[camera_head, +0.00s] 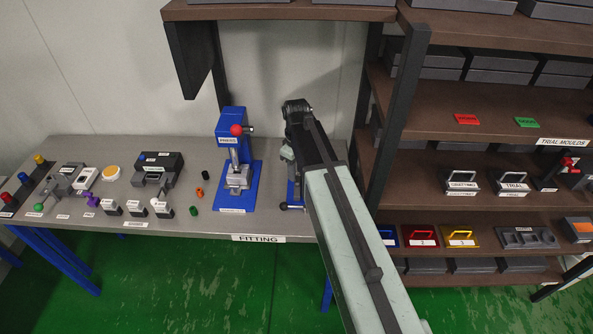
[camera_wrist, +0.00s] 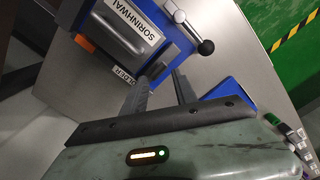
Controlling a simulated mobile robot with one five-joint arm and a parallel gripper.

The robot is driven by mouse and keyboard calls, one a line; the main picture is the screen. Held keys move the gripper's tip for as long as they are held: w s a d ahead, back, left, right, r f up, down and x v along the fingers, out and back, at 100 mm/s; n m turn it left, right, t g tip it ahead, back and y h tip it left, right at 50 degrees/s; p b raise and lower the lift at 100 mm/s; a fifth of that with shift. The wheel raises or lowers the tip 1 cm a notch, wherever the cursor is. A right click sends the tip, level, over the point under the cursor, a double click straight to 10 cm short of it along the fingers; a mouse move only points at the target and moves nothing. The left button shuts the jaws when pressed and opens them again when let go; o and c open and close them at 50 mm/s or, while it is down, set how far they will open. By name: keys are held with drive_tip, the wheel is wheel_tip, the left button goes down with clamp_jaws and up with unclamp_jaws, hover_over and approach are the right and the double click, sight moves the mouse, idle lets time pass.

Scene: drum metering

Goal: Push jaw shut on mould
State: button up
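A blue holder (camera_head: 292,190) stands at the right end of the bench in the head view, mostly hidden behind my arm. A black ball knob (camera_head: 283,206) shows at its front. In the wrist view the blue holder (camera_wrist: 182,48) carries a grey mould (camera_wrist: 122,28) with a bar handle, and a lever with a black ball (camera_wrist: 205,47). Its jaw is hard to make out. My gripper (camera_wrist: 161,78) has its two fingers apart, near the holder's edge, with no object clearly held between them. Whether the fingers touch the holder is unclear.
A blue press (camera_head: 231,150) with a red knob stands left of the holder. Small green and orange cylinders (camera_head: 199,192) lie beside it. The grey bench (camera_head: 100,222) holds several other fixtures. A brown shelf rack (camera_head: 470,195) stands at the right, with an overhead shelf (camera_head: 280,13) above.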

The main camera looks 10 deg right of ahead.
sight(298, 182)
wheel_tip(298, 182, up, 4)
drive_tip(key=shift+f+p, duration=0.1)
drive_tip(key=shift+p, duration=1.05)
drive_tip(key=shift+f, duration=0.1)
drive_tip(key=shift+f, duration=0.1)
drive_tip(key=shift+c, duration=1.2)
drive_tip(key=shift+s+d+f+m+b, duration=0.1)
drive_tip(key=shift+s+f+m+b, duration=0.1)
drive_tip(key=shift+s, duration=0.15)
drive_tip(key=shift+s+f+m+b, duration=0.1)
drive_tip(key=shift+s+b, duration=0.1)
drive_tip(key=shift+s, duration=0.15)
drive_tip(key=c, duration=0.5)
drive_tip(key=s+d+f+m+b, duration=0.1)
drive_tip(key=s+f+m+b, duration=0.2)
drive_tip(key=s+m, duration=0.4)
drive_tip(key=s, duration=0.4)
drive_tip(key=shift+s, duration=0.35)
drive_tip(key=shift+s+r+m, duration=0.1)
drive_tip(key=shift+s+m, duration=0.15)
drive_tip(key=shift+m, duration=0.15)
